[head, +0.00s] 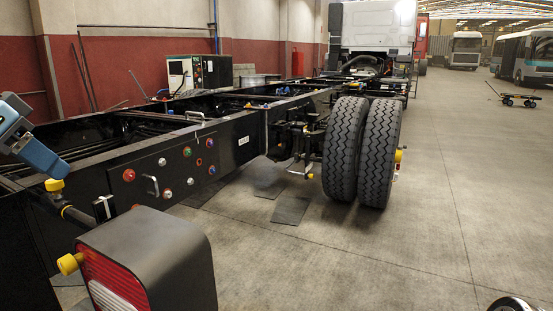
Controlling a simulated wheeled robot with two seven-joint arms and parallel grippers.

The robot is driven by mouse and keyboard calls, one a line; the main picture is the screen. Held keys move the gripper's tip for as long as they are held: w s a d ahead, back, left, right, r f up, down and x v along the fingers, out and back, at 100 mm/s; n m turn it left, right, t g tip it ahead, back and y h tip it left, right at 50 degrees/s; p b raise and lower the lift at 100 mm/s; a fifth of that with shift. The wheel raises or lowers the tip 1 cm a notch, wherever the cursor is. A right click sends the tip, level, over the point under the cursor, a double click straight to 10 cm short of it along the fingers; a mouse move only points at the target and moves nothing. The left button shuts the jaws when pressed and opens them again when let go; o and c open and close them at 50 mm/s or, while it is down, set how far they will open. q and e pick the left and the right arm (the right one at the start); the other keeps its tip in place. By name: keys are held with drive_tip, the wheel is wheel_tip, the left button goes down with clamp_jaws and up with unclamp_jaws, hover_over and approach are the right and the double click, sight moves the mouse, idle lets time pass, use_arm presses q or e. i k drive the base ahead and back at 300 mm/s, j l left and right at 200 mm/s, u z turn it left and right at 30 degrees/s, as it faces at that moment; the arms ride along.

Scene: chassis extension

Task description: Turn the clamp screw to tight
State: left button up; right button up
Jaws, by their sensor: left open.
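A black chassis frame (225,140) runs from the near left to the truck cab. Its near side panel carries several red, green, blue and white round fittings (163,162) and a small silver handle (151,186). A small silver piece (195,115) sits on the top edge of the frame; I cannot tell whether it is the clamp. No part is clearly recognisable as the clamp screw. My left gripper (46,160) is at the left edge, above the near end of the frame, open and apart from the panel fittings. My right gripper is out of view.
A dark box with a red and white tail lamp (150,260) stands in front of the near frame end. Yellow knobs (70,263) stick out beside it. Twin rear tyres (362,150) stand further back.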

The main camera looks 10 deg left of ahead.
sight(54, 185)
drive_tip(key=k+l, duration=0.2)
drive_tip(key=l, duration=0.2)
drive_tip(key=k+l, duration=0.2)
drive_tip(key=l, duration=0.2)
drive_tip(key=k+l, duration=0.2)
drive_tip(key=l, duration=0.15)
